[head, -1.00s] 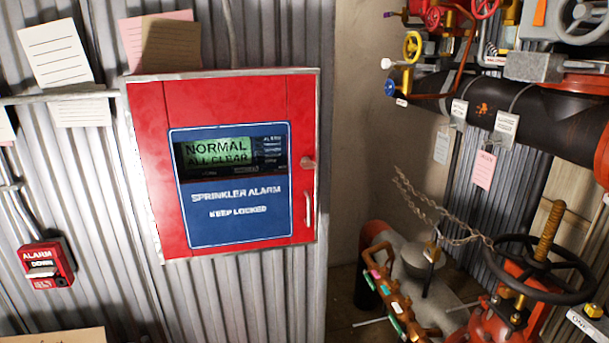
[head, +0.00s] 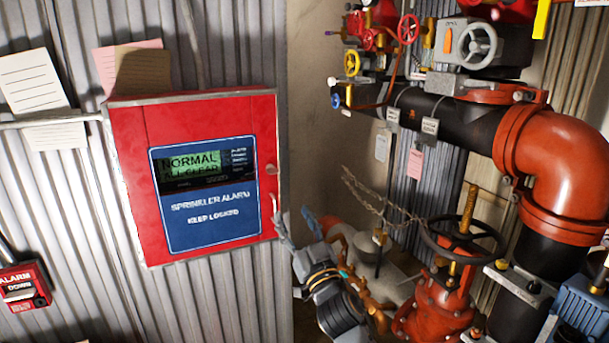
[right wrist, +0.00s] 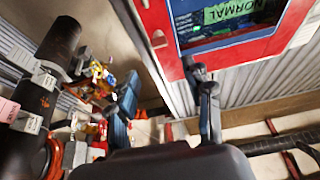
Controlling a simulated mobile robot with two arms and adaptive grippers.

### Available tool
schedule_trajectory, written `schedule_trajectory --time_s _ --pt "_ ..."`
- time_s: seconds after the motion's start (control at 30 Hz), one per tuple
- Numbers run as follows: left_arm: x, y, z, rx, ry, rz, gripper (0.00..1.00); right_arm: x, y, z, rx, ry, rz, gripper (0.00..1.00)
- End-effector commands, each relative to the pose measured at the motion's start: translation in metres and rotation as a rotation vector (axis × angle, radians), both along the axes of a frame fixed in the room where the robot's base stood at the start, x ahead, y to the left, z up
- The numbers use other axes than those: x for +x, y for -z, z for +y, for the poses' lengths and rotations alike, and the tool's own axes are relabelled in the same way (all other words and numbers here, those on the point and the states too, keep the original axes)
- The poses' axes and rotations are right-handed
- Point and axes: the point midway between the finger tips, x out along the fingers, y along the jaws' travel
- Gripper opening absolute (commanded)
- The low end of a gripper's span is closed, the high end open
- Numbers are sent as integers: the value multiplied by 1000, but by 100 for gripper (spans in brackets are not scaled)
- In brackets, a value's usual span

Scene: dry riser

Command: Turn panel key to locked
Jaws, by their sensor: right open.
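The red alarm panel (head: 128,130) hangs on the corrugated wall. Its blue front plate (head: 205,235) reads "SPRINKLER ALARM KEEP LOCKED", and a green display shows "NORMAL ALL CLEAR". A small round key or knob (head: 271,169) sits at the right edge of the door, above a pale handle (head: 274,204). I cannot read the key's setting. My right gripper (head: 295,228) is open and empty, just right of the panel's lower right corner, below the key. My left gripper is not in view.
A red valve with a black handwheel (head: 462,240) and a hanging chain (head: 385,205) stand right of my right arm. A large black pipe with an orange elbow (head: 565,165) runs behind. A red alarm box (head: 22,285) is at lower left.

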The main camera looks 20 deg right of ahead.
Motion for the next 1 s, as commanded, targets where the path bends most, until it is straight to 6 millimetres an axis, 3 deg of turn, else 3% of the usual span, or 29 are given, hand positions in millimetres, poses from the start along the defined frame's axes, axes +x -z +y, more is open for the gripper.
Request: schedule_trajectory --time_s 0.17,0.7,1.0 --pt "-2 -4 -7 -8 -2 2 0 11 -13 0 2 -1 -13 51" --pt "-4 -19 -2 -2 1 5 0 107 -51 4 3 -1 -11 51" --pt "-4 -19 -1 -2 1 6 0 126 -58 5 2 -1 -10 51"
